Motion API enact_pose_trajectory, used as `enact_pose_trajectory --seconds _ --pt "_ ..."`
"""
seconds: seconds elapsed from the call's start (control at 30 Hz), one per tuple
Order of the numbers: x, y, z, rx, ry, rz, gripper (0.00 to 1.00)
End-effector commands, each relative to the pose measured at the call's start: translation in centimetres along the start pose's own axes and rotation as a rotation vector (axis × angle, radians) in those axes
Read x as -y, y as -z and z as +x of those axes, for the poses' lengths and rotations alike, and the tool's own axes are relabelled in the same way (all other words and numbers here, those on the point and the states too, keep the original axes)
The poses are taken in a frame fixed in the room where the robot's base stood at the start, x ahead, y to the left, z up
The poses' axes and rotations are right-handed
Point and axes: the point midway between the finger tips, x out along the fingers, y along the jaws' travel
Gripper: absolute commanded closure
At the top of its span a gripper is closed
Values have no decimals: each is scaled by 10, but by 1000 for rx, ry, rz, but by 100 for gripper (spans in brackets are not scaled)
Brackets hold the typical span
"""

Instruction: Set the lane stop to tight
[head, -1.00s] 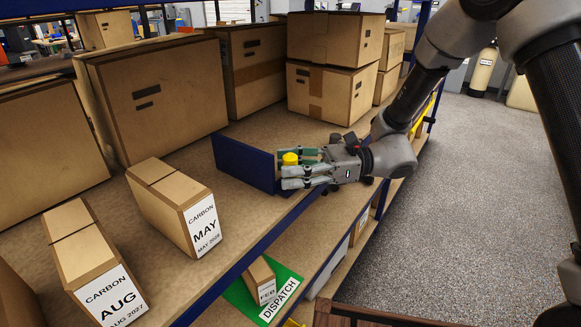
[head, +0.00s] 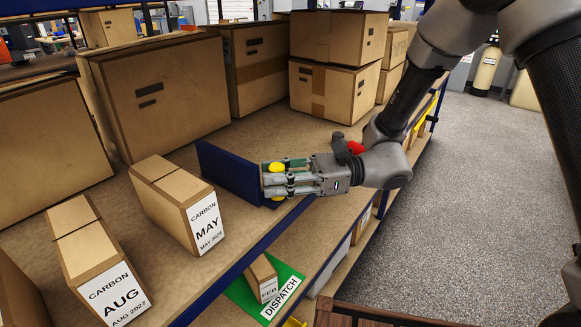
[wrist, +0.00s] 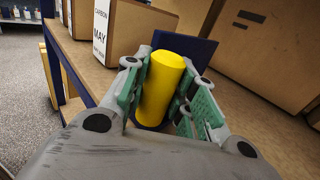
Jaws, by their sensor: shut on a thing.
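The lane stop is a dark blue upright panel (head: 226,168) standing on the shelf, with a yellow handle (head: 277,167) on its right side. My gripper (head: 274,180) is shut on the yellow handle, coming from the right. In the wrist view the handle (wrist: 163,85) is a yellow cylinder between the green finger pads (wrist: 163,92), and the blue panel (wrist: 198,48) is behind it. The MAY carton (head: 178,205) stands to the left of the panel, with a gap between them. The AUG carton (head: 92,255) is farther left.
Large brown boxes (head: 160,85) line the back of the shelf. A blue edge rail (head: 255,252) runs along the shelf front. Below, a green DISPATCH mat (head: 240,296) holds a small FEB carton (head: 262,276). The grey floor to the right is open.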

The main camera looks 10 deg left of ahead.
Motion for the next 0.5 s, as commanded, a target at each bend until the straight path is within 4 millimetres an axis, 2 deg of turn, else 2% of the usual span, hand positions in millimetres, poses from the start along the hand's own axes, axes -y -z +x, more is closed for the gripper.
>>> enact_pose_trajectory --seconds 0.03,0.2,0.33,0.5 --pt "-12 0 12 -1 -5 2 100" --pt "-42 0 41 -1 -4 2 100" --pt "-54 0 53 -1 -1 0 100" --pt "-56 0 56 -1 1 0 100"
